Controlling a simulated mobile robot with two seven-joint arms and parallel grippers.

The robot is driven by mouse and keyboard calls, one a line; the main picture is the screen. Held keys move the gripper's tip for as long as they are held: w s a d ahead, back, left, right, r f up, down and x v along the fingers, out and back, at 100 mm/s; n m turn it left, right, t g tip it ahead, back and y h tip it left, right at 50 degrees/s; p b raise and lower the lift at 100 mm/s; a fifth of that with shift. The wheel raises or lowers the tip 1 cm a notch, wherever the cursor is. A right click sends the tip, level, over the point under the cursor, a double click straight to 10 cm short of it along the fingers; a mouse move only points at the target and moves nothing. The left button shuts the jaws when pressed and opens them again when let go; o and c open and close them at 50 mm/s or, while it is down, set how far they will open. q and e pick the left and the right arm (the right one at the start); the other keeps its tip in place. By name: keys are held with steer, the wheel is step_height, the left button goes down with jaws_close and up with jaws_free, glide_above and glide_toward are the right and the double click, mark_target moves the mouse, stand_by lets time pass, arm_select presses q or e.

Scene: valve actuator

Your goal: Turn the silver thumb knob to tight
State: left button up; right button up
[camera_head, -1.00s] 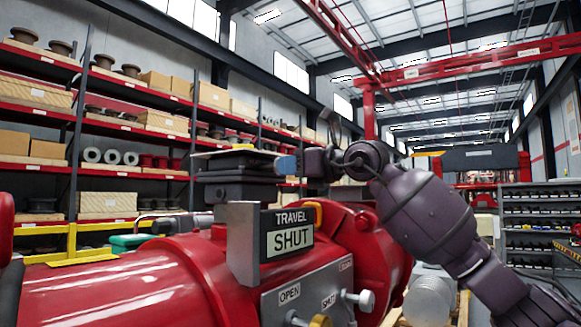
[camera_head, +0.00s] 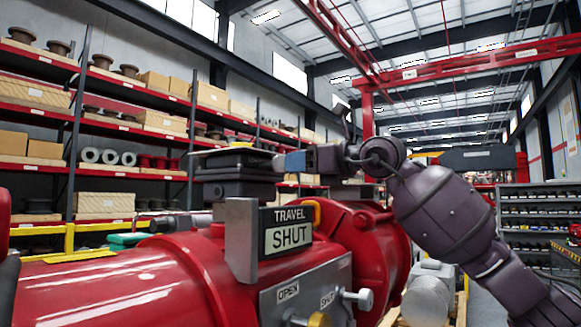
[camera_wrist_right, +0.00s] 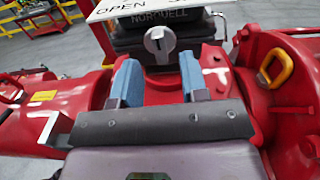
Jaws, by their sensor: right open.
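A round silver knob (camera_wrist_right: 160,40) with a raised bar sits on the face of a black box (camera_wrist_right: 133,40) in the right wrist view. My right gripper (camera_wrist_right: 159,66) is open, its two blue fingertips apart, with the knob just beyond the gap between them and nothing held. In the head view the blue fingertips (camera_head: 292,162) are beside the black box (camera_head: 238,178) on top of the red actuator (camera_head: 130,280); the knob's face is hidden there. My left gripper is out of view.
A TRAVEL SHUT sign (camera_head: 287,230) on a grey bracket stands in front of the box, below my right gripper. A brass knob (camera_head: 318,319) is at the bottom edge. A yellow loop (camera_wrist_right: 277,68) is right of the box in the wrist view. Shelves (camera_head: 110,120) stand behind.

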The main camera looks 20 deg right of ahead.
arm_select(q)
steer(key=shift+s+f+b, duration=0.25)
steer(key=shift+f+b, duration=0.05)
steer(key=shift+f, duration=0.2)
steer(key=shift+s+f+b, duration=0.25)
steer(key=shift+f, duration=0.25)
arm_select(e)
steer(key=v, duration=0.7)
steer(key=shift+s+d, duration=0.25)
steer(key=shift+s, duration=0.05)
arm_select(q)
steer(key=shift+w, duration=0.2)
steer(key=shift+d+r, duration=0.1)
